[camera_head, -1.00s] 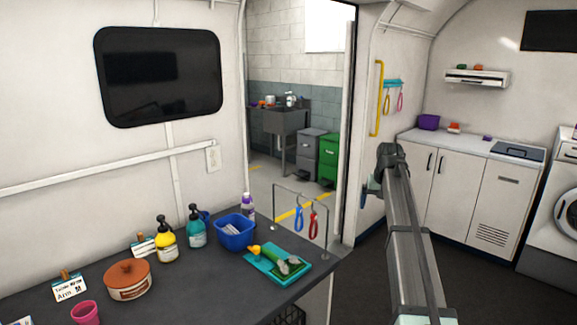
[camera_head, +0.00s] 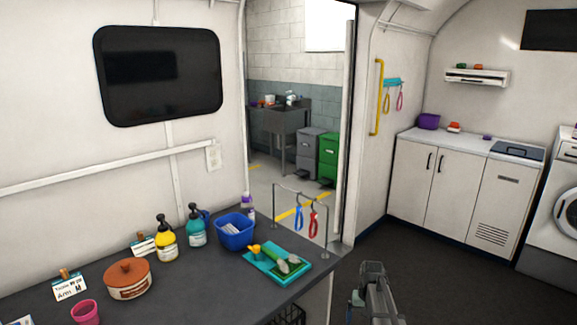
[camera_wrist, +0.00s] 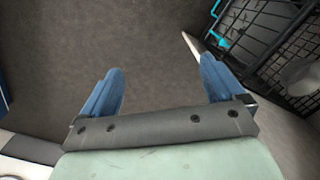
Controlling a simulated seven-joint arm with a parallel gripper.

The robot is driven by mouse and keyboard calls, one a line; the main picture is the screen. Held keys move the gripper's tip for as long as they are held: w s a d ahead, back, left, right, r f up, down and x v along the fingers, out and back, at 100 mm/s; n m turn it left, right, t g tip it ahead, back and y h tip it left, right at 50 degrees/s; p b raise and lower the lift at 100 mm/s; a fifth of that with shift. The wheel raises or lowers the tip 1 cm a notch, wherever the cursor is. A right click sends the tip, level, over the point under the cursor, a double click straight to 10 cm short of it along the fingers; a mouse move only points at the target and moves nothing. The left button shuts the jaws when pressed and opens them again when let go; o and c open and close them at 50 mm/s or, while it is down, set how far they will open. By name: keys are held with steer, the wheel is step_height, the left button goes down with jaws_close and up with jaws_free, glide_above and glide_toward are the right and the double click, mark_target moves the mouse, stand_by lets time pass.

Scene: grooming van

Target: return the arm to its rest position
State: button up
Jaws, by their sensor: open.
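My gripper shows in the wrist view (camera_wrist: 162,90), with its two blue fingers spread apart and nothing between them. Below it in that view is bare grey-brown floor. In the head view my arm (camera_head: 376,292) is low at the bottom, right of the dark counter's end (camera_head: 222,275) and in front of the open doorway. The fingers cannot be made out clearly in the head view.
The counter holds a teal tray (camera_head: 276,265), a blue bin (camera_head: 235,231), pump bottles (camera_head: 166,242), a lidded pot (camera_head: 128,279) and a pink cup (camera_head: 85,312). A black wire crate (camera_wrist: 268,45) is close to the right finger in the wrist view. Dark floor (camera_head: 440,270) is clear on the right.

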steer(key=s+a+f+g, duration=0.2)
steer(key=s+a+f, duration=0.1)
steer(key=s+f, duration=0.75)
steer(key=s+a+f+g, duration=0.1)
steer(key=s+a+f, duration=0.2)
steer(key=s+f, duration=0.75)
steer(key=s+a+f+n+g, duration=0.1)
steer(key=s+f, duration=0.1)
steer(key=s, duration=1.1)
steer(key=s+a+f+g, duration=0.1)
steer(key=s+f+g, duration=0.1)
steer(key=s, duration=1.2)
steer(key=shift+s+a+f+n, duration=0.3)
steer(key=shift+f+n, duration=0.1)
steer(key=shift+f, duration=0.4)
